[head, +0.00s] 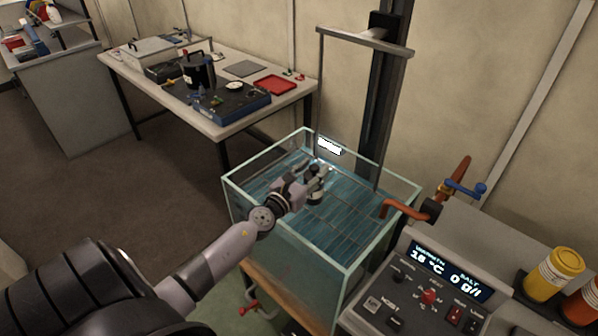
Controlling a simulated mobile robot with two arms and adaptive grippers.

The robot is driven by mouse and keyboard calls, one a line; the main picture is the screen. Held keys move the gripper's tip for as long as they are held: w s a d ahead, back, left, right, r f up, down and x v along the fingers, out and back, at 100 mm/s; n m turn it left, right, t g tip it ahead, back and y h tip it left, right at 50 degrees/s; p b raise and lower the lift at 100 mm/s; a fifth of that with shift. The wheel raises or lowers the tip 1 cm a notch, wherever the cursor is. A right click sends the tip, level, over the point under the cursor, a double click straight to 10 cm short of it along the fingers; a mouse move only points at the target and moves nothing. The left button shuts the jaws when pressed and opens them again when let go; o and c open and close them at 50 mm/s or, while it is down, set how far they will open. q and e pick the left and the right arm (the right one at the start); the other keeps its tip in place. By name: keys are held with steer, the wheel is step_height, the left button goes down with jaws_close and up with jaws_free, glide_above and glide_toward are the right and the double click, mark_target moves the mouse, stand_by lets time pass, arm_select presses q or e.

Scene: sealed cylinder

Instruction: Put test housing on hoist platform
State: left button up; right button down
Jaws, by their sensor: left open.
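A small dark and grey cylinder (316,198), which looks like the test housing, stands roughly upright over the blue slatted surface in the glass tank. My left gripper (316,175) is open at its upper part, with fingers beside it. The fingers hide part of the cylinder, and I cannot tell whether they touch it. The hoist frame (350,38) has thin rods running down into the tank; the slatted surface (335,225) below appears to be its platform. My right gripper is not in view.
The glass tank (285,240) has raised rims around my left gripper. A control panel (440,285) and an orange pipe with a blue valve handle (465,188) stand at the right. A worktable (215,128) behind holds a black pot (198,72) and a red tray (275,85).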

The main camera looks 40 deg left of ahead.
arm_select(q)
steer(key=s+b, duration=0.1)
steer(key=s, duration=0.9)
steer(key=shift+s+d+b, duration=0.25)
steer(key=shift+s+b, duration=0.05)
steer(key=shift+s, duration=0.05)
